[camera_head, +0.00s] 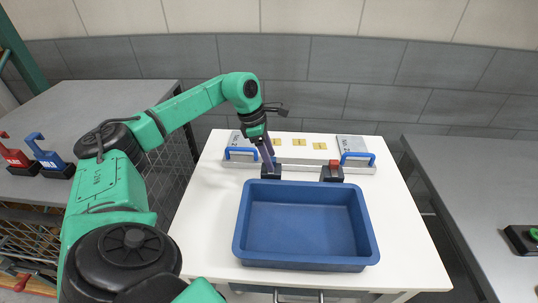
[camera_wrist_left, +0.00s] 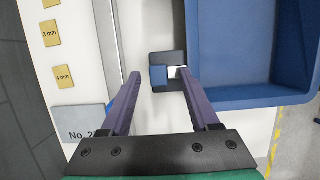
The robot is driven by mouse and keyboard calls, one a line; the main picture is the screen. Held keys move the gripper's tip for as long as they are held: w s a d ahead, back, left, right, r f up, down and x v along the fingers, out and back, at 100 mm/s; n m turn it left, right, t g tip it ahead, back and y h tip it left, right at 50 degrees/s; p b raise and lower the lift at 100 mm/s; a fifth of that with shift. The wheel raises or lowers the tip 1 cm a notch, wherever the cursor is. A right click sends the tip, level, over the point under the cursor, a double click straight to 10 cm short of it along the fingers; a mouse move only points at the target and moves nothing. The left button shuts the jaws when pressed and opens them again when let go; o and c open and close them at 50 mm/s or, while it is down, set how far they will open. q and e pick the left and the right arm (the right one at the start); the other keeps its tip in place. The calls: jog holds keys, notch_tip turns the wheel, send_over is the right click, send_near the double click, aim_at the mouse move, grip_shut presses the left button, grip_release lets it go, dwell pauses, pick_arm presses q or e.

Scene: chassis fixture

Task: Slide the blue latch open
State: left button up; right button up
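The blue latch (camera_wrist_left: 158,76) sits on a small dark base (camera_wrist_left: 167,57), with a light patch beside it, in the left wrist view. In the head view the dark base (camera_head: 271,173) stands at the front of the grey fixture, left of the red latch; my gripper largely hides the blue latch there. My left gripper (camera_head: 267,160) points down over this base. In the wrist view its two purple fingers (camera_wrist_left: 159,74) are apart, with the latch between the tips in the picture. I cannot tell whether a finger touches it. My right gripper is not in view.
A red latch (camera_head: 333,164) stands on a second dark base to the right. A large blue tray (camera_head: 243,240) lies close in front of both. White tabletop (camera_head: 405,235) is free at the right.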

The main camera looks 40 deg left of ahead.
pick_arm(q)
notch_tip(320, 180, up, 6)
jog(key=p, duration=0.5)
dwell(0.5)
